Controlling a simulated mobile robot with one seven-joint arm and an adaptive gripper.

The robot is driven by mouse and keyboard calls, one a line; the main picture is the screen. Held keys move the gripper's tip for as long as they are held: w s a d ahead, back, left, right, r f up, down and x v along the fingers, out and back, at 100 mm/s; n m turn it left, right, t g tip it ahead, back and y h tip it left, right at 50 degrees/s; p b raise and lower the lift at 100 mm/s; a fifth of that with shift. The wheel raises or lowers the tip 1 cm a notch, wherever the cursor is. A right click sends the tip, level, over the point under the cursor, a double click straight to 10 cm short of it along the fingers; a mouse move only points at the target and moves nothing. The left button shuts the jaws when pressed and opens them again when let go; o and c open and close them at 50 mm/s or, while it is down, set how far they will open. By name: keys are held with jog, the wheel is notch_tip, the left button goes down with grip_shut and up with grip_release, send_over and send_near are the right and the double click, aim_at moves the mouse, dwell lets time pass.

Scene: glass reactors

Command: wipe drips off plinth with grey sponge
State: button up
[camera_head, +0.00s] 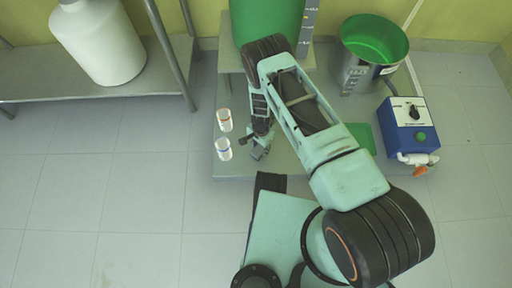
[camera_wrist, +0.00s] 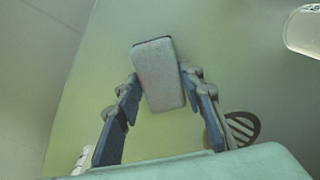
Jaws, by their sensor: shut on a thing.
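The grey sponge (camera_wrist: 158,80) is a pale block between the two blue-padded fingers of my gripper (camera_wrist: 159,78) in the wrist view. My gripper is shut on it. In the head view my gripper (camera_head: 260,145) is low over the front part of the grey plinth (camera_head: 235,170), just right of two small jars. The plinth is the green-grey surface behind the sponge in the wrist view (camera_wrist: 110,60). I cannot tell whether the sponge touches it. I cannot make out any drips. My arm hides part of the plinth.
Two small lidded jars, one farther back (camera_head: 224,120) and one nearer (camera_head: 223,149), stand on the plinth's left side. A large green vessel (camera_head: 262,20), a steel bucket with green inside (camera_head: 373,45) and a blue control box (camera_head: 408,125) stand behind and right. Floor at left is clear.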

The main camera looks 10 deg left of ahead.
jog(key=shift+w+d+f, duration=0.1)
jog(key=shift+w+d, duration=0.05)
jog(key=shift+d, duration=0.75)
jog(key=shift+w+d, duration=0.15)
jog(key=shift+d, duration=0.7)
jog(key=shift+w+d, duration=0.25)
jog(key=shift+d, duration=0.75)
jog(key=shift+w+d, duration=0.25)
jog(key=shift+d, duration=0.7)
jog(key=shift+w+d, duration=0.25)
jog(key=shift+d, duration=0.75)
